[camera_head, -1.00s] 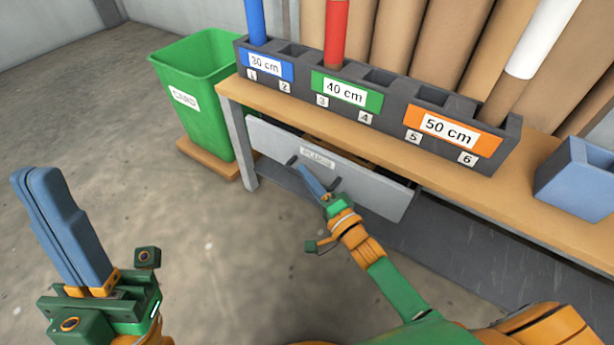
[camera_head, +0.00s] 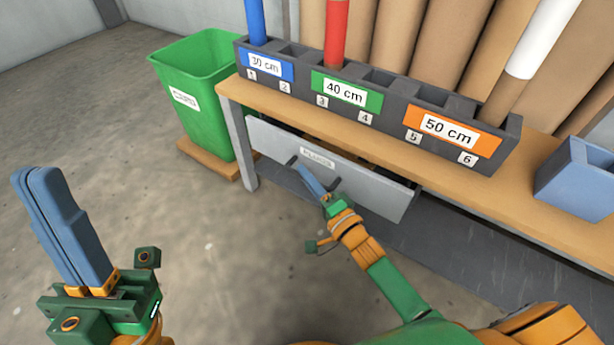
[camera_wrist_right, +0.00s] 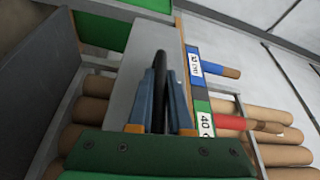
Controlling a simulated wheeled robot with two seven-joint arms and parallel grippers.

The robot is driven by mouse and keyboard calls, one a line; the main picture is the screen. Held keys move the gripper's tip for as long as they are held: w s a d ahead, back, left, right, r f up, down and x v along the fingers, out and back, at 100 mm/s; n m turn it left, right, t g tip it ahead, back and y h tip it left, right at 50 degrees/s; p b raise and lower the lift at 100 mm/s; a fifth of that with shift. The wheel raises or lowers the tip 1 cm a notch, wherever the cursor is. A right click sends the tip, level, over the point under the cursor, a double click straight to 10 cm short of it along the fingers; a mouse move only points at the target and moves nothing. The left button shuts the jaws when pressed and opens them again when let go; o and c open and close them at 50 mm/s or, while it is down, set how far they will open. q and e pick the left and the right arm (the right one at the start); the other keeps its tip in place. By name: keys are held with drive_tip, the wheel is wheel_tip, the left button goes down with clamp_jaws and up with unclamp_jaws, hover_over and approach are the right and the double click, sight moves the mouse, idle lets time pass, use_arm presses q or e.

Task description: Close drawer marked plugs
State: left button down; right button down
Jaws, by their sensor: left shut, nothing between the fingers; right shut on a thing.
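The grey drawer (camera_head: 370,185) with a white label (camera_head: 317,158) is under the workbench; its lettering is too blurred to read surely. A narrow dark gap shows above its front at the right side. My right gripper (camera_head: 308,178) is at the drawer's front, shut on the dark handle. In the right wrist view the dark handle (camera_wrist_right: 159,75) stands between the two blue fingers, in front of the grey drawer front (camera_wrist_right: 122,85). My left gripper (camera_head: 45,180) is shut and empty at the lower left, away from the bench.
The wooden workbench (camera_head: 540,195) carries a dark rack (camera_head: 300,88) with blue, green and orange labels and coloured tubes. A blue-grey box (camera_head: 575,185) is at the right. A green bin (camera_head: 205,110) stands left of the bench. The floor in front is clear.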

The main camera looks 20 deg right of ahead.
sight(314, 167)
idle(0.3)
drive_tip(key=w+d, duration=0.2)
drive_tip(key=shift+w+d+b, duration=0.1)
drive_tip(key=shift+d+b, duration=0.2)
drive_tip(key=shift+d, duration=0.1)
drive_tip(key=shift+w+d, duration=0.2)
drive_tip(key=shift+d, duration=0.1)
drive_tip(key=shift+d+r, duration=0.1)
drive_tip(key=c, duration=1.2)
unclamp_jaws()
drive_tip(key=o, duration=0.4)
drive_tip(key=shift+w, duration=0.1)
drive_tip(key=shift+c, duration=0.2)
